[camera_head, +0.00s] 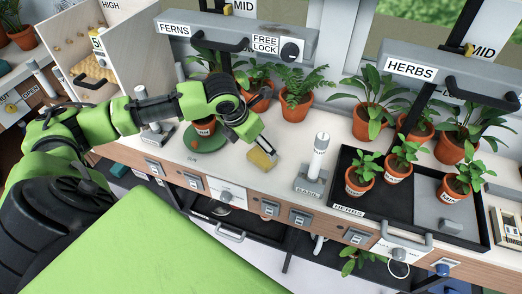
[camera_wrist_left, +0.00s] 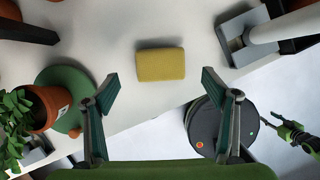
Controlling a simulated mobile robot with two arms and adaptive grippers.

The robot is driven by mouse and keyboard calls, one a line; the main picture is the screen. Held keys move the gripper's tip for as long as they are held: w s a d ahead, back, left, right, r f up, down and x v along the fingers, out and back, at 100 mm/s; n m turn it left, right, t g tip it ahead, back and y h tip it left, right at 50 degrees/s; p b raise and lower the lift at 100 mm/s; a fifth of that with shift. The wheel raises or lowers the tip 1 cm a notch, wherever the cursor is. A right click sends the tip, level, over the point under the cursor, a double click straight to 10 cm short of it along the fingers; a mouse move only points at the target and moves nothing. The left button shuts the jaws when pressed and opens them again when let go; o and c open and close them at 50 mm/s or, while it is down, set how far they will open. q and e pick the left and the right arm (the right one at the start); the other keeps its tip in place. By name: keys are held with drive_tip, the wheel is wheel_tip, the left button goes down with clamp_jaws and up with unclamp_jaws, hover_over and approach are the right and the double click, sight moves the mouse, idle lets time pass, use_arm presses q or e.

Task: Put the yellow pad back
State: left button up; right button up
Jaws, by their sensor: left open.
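The yellow pad (camera_head: 262,160) lies flat on the pale bench top, right of the green saucer. In the left wrist view the yellow pad (camera_wrist_left: 160,64) is ahead of the fingers, centred across the gap between them and apart from both. My left gripper (camera_head: 257,146) is open and empty, above and close to the pad; its spread fingers also show in the left wrist view (camera_wrist_left: 158,88). A dark gripper on a green arm, seemingly my right one (camera_wrist_left: 273,122), shows small at the right of the left wrist view; its jaws are unclear.
A green saucer (camera_head: 206,143) with a potted plant stands left of the pad. A grey-based white cylinder (camera_head: 318,158) stands to its right, then a black HERBS tray (camera_head: 405,222) with several pots. Ferns stand behind. Bare bench surrounds the pad.

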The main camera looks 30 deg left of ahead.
use_arm(q)
drive_tip(key=v, duration=0.5)
drive_tip(key=shift+r, duration=0.25)
